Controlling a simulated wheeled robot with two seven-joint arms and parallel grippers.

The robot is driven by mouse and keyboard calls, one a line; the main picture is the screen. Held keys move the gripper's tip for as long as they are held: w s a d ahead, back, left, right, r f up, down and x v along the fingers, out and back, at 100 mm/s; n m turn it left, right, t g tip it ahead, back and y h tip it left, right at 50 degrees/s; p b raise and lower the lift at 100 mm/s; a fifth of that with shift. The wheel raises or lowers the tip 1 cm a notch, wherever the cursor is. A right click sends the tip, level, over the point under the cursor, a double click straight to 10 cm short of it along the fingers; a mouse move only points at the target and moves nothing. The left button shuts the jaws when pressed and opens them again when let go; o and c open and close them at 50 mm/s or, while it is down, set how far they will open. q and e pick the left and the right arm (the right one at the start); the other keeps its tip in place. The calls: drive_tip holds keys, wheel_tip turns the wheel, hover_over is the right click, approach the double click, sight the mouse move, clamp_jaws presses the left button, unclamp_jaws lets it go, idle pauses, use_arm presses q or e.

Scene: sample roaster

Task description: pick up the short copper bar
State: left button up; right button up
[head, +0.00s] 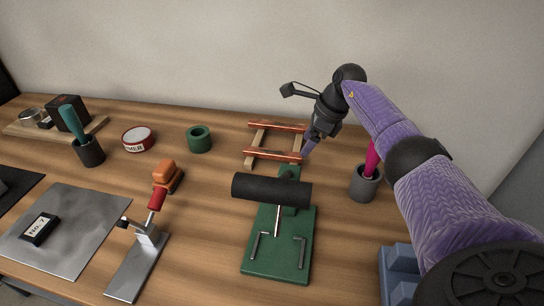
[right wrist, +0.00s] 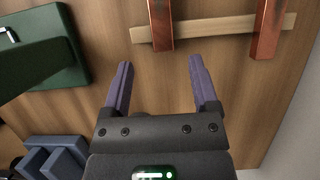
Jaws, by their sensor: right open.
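Two copper bars lie across a wooden rack at the back middle of the table. The near bar (head: 272,155) looks slightly shorter than the far bar (head: 277,127), though the difference is small. In the right wrist view the near bar (right wrist: 160,25) is at the upper middle and the far bar (right wrist: 268,30) at the upper right; their upper ends are cut off. My right gripper (right wrist: 160,63) is open and empty, its fingers spread on either side of the line of the near bar's end. In the head view it hangs by the rack's right end (head: 309,149). My left gripper is out of view.
A green stand (head: 262,266) with a black roller (head: 271,190) stands in front of the rack. A grey cup (head: 366,186) with a pink-handled tool is to the right. A green ring (head: 199,139) and round tin (head: 137,139) lie left. A wall stands behind.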

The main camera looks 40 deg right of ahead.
sight(295, 155)
drive_tip(key=b+x, duration=0.1)
drive_tip(key=x, duration=0.1)
drive_tip(key=b+x, duration=0.1)
drive_tip(key=x, duration=0.2)
drive_tip(key=shift+w+r, duration=0.1)
drive_tip(key=shift+w, duration=0.25)
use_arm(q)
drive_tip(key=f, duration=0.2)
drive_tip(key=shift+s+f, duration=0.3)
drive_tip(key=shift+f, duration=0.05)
use_arm(e)
drive_tip(key=shift+r, duration=0.1)
drive_tip(key=shift+c, duration=0.6)
drive_tip(key=c, duration=0.5)
clamp_jaws()
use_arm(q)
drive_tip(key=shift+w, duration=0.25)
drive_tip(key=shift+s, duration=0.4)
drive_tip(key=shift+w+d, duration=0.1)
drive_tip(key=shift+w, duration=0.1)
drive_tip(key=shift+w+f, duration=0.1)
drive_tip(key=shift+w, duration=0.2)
